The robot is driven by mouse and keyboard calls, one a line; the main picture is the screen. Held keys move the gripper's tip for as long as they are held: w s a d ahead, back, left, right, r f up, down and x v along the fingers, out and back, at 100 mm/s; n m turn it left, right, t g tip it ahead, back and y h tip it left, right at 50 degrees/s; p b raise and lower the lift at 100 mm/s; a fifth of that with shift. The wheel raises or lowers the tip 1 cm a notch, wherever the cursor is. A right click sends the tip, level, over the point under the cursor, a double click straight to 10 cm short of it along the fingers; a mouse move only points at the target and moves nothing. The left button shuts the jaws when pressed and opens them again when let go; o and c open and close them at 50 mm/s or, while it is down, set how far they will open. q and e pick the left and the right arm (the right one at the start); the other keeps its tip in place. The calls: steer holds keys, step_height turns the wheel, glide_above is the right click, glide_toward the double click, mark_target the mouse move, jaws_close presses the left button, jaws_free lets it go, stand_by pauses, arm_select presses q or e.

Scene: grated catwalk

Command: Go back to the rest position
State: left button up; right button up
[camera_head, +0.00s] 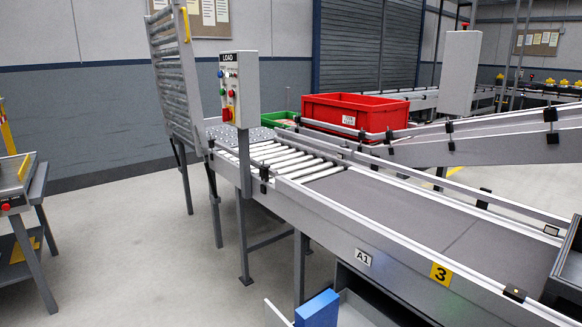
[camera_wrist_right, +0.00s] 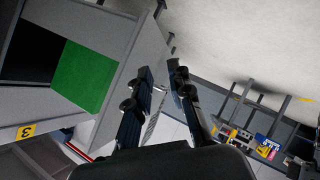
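No gripper shows in the head view. In the right wrist view, my right gripper (camera_wrist_right: 161,70) shows its two dark fingers with a clear gap between them. It is open and I see nothing held in it. Its fingers are beside a grey structure with a green panel (camera_wrist_right: 85,78) and a yellow label marked 3 (camera_wrist_right: 26,131). My left gripper is in neither view.
A conveyor (camera_head: 390,215) with rollers (camera_head: 285,158) runs diagonally ahead. A red crate (camera_head: 355,113) and a control box (camera_head: 240,88) stand at its far part. A blue object (camera_head: 318,309) is at the bottom. A grey stand (camera_head: 18,185) is left; floor (camera_head: 130,240) between is clear.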

steer(key=s+d+f+m+g+h+p, duration=0.2)
steer(key=s+d+f+m+g+p, duration=0.3)
steer(key=s+f+m+g+p, duration=0.45)
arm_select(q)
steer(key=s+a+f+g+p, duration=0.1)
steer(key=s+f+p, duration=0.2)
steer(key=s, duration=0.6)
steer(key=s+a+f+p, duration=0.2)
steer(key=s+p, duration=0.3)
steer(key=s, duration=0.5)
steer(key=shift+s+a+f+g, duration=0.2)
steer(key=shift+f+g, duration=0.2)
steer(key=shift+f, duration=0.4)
arm_select(e)
steer(key=s+d+f+g, duration=0.1)
steer(key=s+d+f, duration=0.1)
steer(key=s, duration=1.3)
steer(key=shift+s+f+n, duration=0.25)
steer(key=shift+f+n, duration=0.2)
steer(key=shift+f, duration=0.05)
steer(key=shift+d+g, duration=0.1)
steer(key=shift+g, duration=0.15)
